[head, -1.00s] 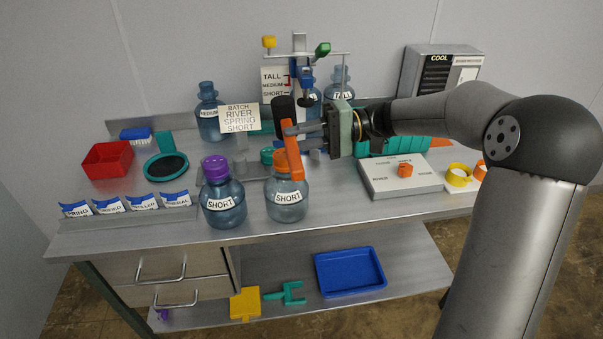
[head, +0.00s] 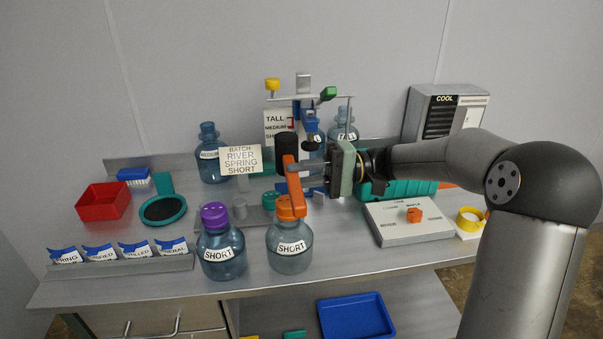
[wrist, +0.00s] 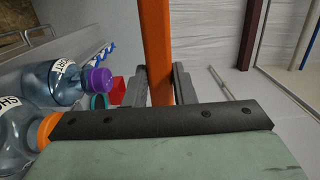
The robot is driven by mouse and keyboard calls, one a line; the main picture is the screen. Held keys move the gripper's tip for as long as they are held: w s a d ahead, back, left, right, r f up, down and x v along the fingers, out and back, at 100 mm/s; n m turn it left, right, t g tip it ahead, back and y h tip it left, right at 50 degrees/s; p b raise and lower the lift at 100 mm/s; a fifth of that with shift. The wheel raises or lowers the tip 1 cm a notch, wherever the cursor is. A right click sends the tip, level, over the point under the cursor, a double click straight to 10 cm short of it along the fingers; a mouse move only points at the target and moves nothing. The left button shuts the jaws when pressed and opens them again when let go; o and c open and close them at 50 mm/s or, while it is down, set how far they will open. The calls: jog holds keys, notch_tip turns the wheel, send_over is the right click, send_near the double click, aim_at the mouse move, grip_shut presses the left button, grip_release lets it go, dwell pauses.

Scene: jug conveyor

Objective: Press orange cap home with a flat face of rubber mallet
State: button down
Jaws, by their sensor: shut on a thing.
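My gripper (head: 300,167) is shut on the orange handle (head: 293,183) of the rubber mallet. The mallet is nearly upright, with its black head (head: 287,149) at the top and its handle end low. The front right jug (head: 290,248), labelled SHORT, wears the orange cap (head: 285,209). The handle's lower end overlaps that cap in the head view; I cannot tell whether they touch. In the wrist view the orange handle (wrist: 157,50) stands between my fingers, and the orange cap (wrist: 47,131) is at lower left. The mallet head is out of that view.
A purple-capped SHORT jug (head: 221,250) stands just left. Behind are a batch sign (head: 241,160), a rack with a height sign (head: 277,122) and other jugs. A grey control panel (head: 398,229) is at right; a red bin (head: 103,202) is at left.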

jog(key=shift+f+b, duration=1.9)
jog(key=shift+f, duration=1)
jog(key=shift+f, duration=0.1)
jog(key=shift+f+b, duration=1.05)
jog(key=shift+f, duration=0.25)
jog(key=shift+f+b, duration=0.55)
jog(key=shift+f, duration=0.05)
notch_tip(320, 180, up, 7)
jog(key=p, duration=0.4)
jog(key=shift+p, duration=0.4)
